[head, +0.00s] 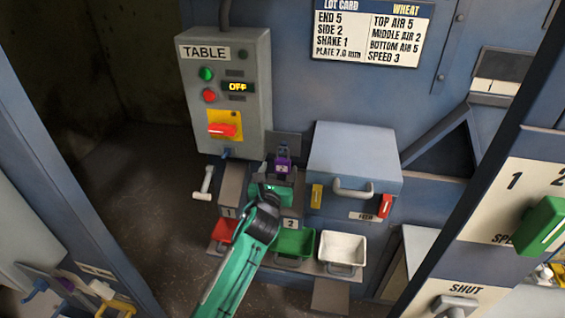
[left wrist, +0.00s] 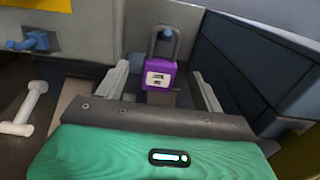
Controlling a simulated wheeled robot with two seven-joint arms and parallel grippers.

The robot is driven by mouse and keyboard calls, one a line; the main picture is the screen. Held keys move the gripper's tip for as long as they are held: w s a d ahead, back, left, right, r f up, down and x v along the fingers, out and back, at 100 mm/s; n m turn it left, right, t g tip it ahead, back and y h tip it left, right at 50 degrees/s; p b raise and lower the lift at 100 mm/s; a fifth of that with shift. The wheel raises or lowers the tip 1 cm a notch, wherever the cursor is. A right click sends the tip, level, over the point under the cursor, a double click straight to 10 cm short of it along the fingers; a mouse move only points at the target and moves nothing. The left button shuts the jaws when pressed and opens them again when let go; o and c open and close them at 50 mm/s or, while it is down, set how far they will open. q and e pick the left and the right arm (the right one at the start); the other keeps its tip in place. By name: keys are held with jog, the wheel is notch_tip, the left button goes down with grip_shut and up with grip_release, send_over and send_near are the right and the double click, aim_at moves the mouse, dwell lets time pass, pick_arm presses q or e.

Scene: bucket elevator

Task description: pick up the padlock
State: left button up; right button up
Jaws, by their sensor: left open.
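The purple padlock (head: 283,165) hangs by its grey shackle from a blue peg, just below and right of the TABLE control box. It also shows in the left wrist view (left wrist: 160,76), upright with a white label on its front. My left gripper (head: 277,180) is just below and in front of it in the head view. In the left wrist view the two grey fingers (left wrist: 160,84) are apart, one on each side of the padlock, with gaps between. My right gripper is not in view.
The TABLE control box (head: 254,125) stands above left. The feed box (head: 352,160) stands close on the right. Red (head: 222,230), green (head: 306,243) and white (head: 342,247) trays sit below.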

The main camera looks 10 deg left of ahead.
aim_at(282, 164)
pick_arm(q)
jog(key=w+p, duration=0.1)
jog(key=w, duration=0.2)
jog(key=shift+w+f, duration=0.15)
jog(key=shift+w, duration=0.05)
jog(key=shift+w+f, duration=0.15)
jog(key=shift+w, duration=0.5)
jog(key=c, duration=1.1)
